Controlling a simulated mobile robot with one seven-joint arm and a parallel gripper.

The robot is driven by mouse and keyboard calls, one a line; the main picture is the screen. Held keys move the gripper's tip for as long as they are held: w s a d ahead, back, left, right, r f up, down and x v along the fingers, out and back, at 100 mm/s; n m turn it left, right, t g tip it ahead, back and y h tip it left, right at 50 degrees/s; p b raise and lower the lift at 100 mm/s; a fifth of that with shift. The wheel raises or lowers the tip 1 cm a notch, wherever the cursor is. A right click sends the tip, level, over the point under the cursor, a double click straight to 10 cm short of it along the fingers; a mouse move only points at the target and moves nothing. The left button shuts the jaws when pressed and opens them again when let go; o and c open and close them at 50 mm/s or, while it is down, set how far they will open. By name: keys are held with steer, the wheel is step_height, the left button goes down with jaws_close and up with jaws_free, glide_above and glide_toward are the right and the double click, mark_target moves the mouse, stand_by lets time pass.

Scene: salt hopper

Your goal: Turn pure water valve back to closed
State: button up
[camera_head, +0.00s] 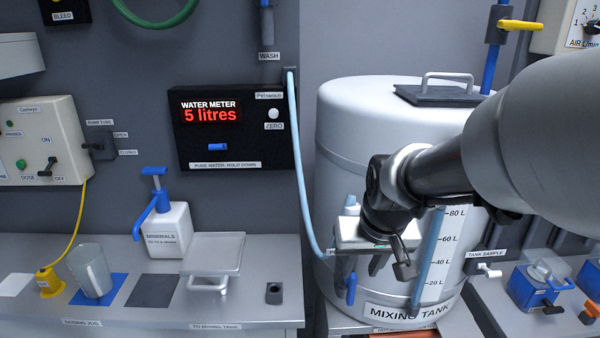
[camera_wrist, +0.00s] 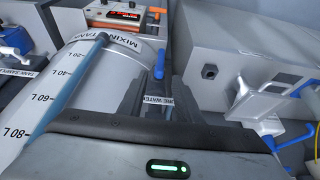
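The pure water valve's blue handle (camera_head: 351,288) hangs downward at the front left of the mixing tank (camera_head: 338,120). In the wrist view the blue handle (camera_wrist: 159,65) lies just beyond the fingertips, with a partly hidden label reading "...RE WATER" (camera_wrist: 158,100) between the fingers. My gripper (camera_head: 390,266) is at the tank's front, a little right of the handle in the head view. Its two fingers (camera_wrist: 160,92) are apart with nothing held between them. I see no contact with the handle. The valve body is mostly hidden by my gripper.
The water meter (camera_head: 237,127) reads 5 litres. A light blue hose (camera_head: 300,170) runs down beside the tank. A tank sample tap (camera_head: 488,270) is on the right.

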mark_target(354, 280)
steer(key=b+x, duration=0.1)
steer(key=x, duration=0.9)
steer(key=shift+w+f, duration=0.15)
jaws_close()
